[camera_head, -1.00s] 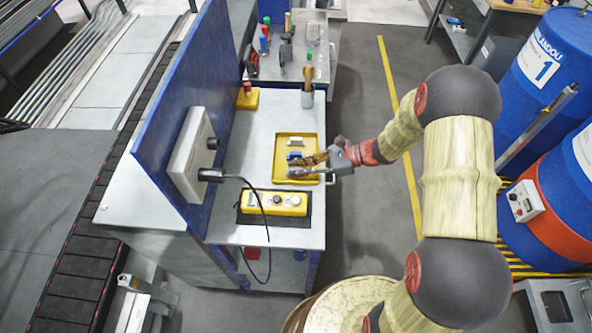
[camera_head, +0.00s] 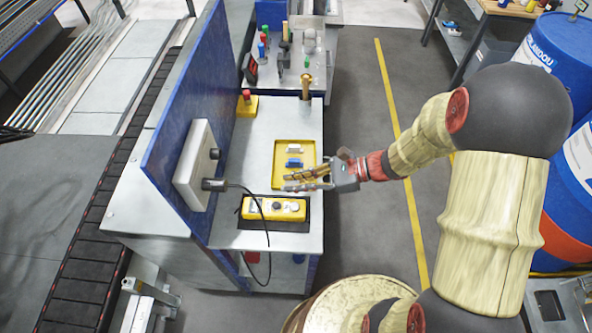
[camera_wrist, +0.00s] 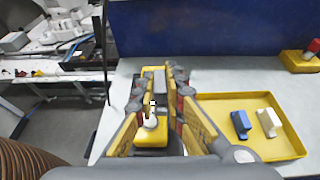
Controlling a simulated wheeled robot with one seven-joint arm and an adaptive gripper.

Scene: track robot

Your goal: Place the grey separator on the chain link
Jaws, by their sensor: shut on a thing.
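My gripper (camera_head: 292,182) is above the bench between the yellow tray's lower edge and the yellow button box. The wrist view shows its two fingers (camera_wrist: 153,88) close up. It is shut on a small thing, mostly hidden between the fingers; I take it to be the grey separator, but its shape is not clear. A blue piece (camera_head: 294,162) and a whitish piece (camera_head: 295,149) lie apart in the yellow tray (camera_head: 279,168). The wrist view shows the same blue piece (camera_wrist: 240,124) and whitish piece (camera_wrist: 268,122). I cannot tell which piece is the chain link.
A blue panel (camera_head: 188,110) stands along the bench's left side. A red-button box (camera_head: 246,105) is farther back. The bench right of the button box is clear.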

